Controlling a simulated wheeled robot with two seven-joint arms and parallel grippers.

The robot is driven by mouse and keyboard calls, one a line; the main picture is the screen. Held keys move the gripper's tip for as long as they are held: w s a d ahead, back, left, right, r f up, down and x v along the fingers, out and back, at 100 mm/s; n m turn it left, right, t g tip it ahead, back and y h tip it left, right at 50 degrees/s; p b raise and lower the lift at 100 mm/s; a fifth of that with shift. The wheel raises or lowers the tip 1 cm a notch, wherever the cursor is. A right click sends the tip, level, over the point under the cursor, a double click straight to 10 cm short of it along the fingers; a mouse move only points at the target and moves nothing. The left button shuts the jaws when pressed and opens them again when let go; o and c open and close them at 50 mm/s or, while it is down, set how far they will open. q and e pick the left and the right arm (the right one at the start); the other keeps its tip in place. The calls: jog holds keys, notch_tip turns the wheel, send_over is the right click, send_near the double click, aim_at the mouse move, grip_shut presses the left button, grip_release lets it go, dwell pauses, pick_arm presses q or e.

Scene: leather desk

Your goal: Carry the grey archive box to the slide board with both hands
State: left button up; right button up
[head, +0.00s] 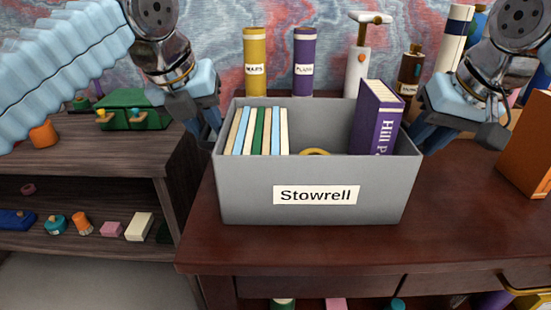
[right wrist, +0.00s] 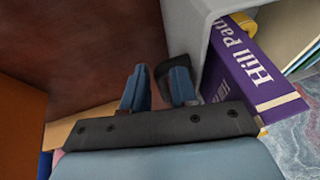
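The grey archive box (head: 250,199) stands upright on the reddish-brown desk, with a "Stowrell" label on its front. It holds several thin books (head: 257,131), a purple book (head: 377,118) and a yellow ring-like thing. My left gripper (head: 209,128) is at the box's left side; its fingers are partly hidden, so its opening is unclear. My right gripper (head: 424,137) is outside the box's right side. In the right wrist view its fingers (right wrist: 156,88) are apart, with a dark piece by the finger nearer the grey wall. I cannot make out a slide board.
A dark wooden shelf unit (head: 90,173) with small items stands left. Yellow (head: 255,65) and purple (head: 303,65) cylinders, a white-handled tool and a brown bottle (head: 410,70) stand behind the box. An orange object (head: 527,150) is at right. The desk front (head: 440,240) is clear.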

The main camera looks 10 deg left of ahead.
pick_arm(q)
jog(key=shift+w+d+f, duration=0.1)
jog(key=shift+w+f, duration=0.1)
jog(key=shift+f, duration=0.35)
pick_arm(e)
jog(key=shift+w+a+f, duration=0.15)
jog(key=shift+w+f, duration=0.1)
jog(key=shift+f, duration=0.3)
pick_arm(q)
jog(key=shift+c, duration=0.3)
pick_arm(e)
jog(key=shift+c, duration=0.3)
pick_arm(q)
grip_shut()
pick_arm(e)
grip_shut()
pick_arm(q)
jog(key=shift+r, duration=0.15)
pick_arm(e)
jog(key=shift+r, duration=0.1)
